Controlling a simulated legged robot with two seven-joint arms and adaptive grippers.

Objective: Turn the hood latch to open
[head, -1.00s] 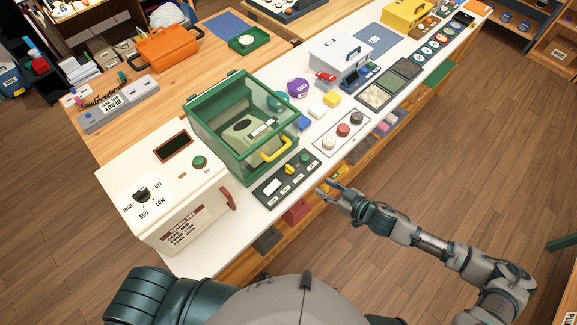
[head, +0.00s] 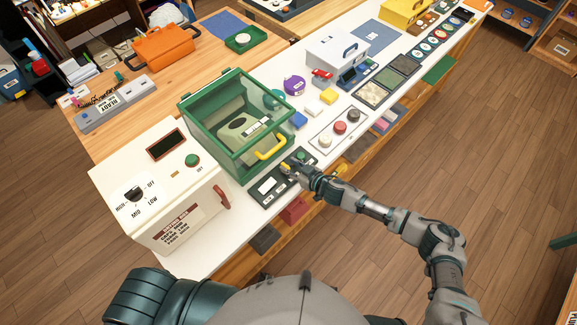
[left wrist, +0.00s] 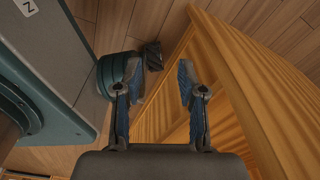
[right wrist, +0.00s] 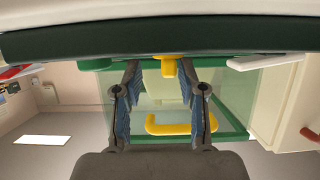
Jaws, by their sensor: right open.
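The hood (head: 190,120) is a green-framed clear box with a yellow handle (head: 272,150) at its front, and it looks shut. The handle also shows in the right wrist view (right wrist: 182,129). The yellow hood latch (head: 286,168) is on the dark panel (head: 258,195) in front of the hood, partly hidden by my right gripper (head: 291,165). In the right wrist view the latch (right wrist: 169,67) lies between the open fingertips; I cannot tell whether they touch it. My left gripper (left wrist: 158,75) is open and empty, away from the worktop and outside the head view.
A white box with a dial (head: 137,194) stands left of the hood. A plate with red, black and white buttons (head: 340,128) lies right of the panel. A wooden surface (left wrist: 240,85) is close to my left gripper.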

